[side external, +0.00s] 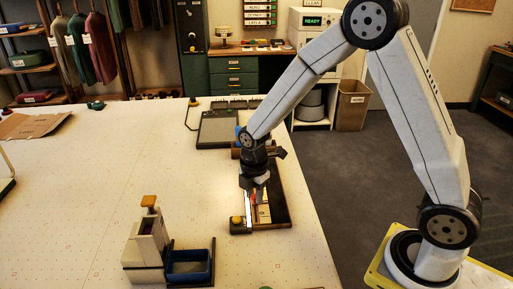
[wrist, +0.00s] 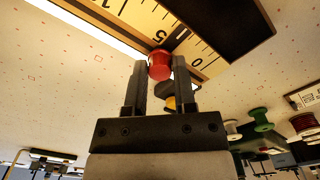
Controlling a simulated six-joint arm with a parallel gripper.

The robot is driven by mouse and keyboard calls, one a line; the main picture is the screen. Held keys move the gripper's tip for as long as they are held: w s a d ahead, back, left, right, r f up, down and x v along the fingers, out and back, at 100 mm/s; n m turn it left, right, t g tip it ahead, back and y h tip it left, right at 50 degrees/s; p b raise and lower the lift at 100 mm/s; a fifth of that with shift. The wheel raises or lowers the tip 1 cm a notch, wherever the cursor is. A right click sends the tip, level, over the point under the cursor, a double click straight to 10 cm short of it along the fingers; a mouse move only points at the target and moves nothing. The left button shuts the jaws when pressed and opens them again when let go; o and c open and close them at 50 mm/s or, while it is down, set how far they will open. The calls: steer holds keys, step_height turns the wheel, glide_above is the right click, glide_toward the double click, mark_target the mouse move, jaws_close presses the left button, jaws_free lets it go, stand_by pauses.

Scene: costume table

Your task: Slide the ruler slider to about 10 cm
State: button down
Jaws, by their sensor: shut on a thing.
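The ruler (side external: 264,213) is a pale yellow scale in a dark frame near the table's right edge. The slider's red knob (wrist: 159,65) sits at the scale's edge, close to the 5. My gripper (wrist: 160,70) is shut on this knob, one dark finger on each side. In the side view my gripper (side external: 253,190) points down at the ruler. The slider's exact reading cannot be told.
A block with a yellow top (side external: 237,222) stands at the ruler's near left end. A pale device with a blue tray (side external: 188,265) is at the front left. A grey pad (side external: 219,129) lies behind the ruler. The table's middle left is clear.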

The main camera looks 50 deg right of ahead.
steer(key=shift+w+d, duration=1.75)
steer(key=shift+w, duration=0.05)
steer(key=shift+c, duration=2.1)
jaws_free()
steer(key=shift+r, duration=0.1)
step_height(320, 180, up, 8)
